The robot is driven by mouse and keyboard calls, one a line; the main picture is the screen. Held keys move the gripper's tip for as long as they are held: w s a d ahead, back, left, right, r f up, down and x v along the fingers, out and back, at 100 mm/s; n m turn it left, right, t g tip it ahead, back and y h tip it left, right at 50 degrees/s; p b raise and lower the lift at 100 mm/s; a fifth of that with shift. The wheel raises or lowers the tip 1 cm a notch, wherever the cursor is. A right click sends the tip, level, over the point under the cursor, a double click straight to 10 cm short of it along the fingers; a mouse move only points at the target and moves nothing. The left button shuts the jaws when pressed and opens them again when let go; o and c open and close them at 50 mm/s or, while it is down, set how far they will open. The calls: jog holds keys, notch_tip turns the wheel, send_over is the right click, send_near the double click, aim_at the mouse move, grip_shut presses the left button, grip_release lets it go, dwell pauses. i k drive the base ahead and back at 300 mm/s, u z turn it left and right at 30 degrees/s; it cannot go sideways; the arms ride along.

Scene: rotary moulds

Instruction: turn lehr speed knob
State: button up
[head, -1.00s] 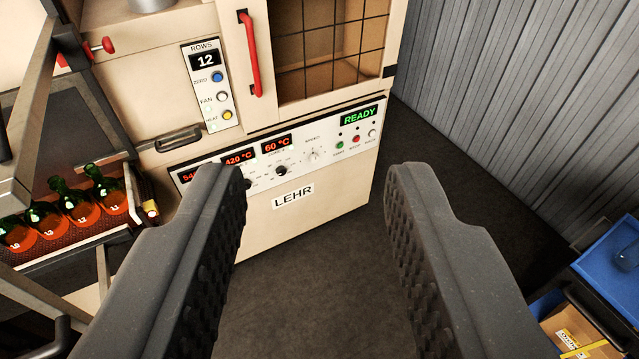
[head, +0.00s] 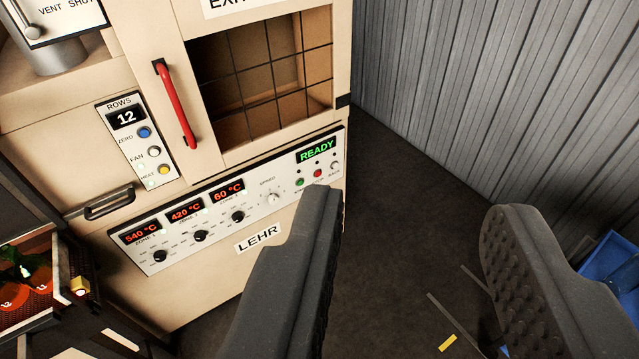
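The lehr speed knob (head: 272,198) is a small pale dial under the word SPEED on the white control panel (head: 180,257) of the cream lehr cabinet. It sits right of several black zone knobs and left of the coloured buttons. My gripper (head: 405,225) is open and empty, its two dark fingers wide apart. The left finger shows just below and right of the speed knob in the picture, over the cabinet's lower right part. I see no contact with the knob. The panel displays (head: 185,211) read 540, 420 and 60 °C, and the green display (head: 317,151) reads READY.
A red door handle (head: 175,103) and a wire-grid window (head: 262,75) are above the panel. A ROWS panel (head: 137,135) reads 12. A grey corrugated wall (head: 500,90) is at the right, with a blue container (head: 610,265) below. Dark floor lies between.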

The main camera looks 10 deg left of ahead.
aim_at(273, 200)
jog(key=z, duration=0.05)
jog(key=i, duration=1.25)
jog(key=u, duration=0.5)
jog(key=i, duration=0.4)
jog(key=u, duration=0.4)
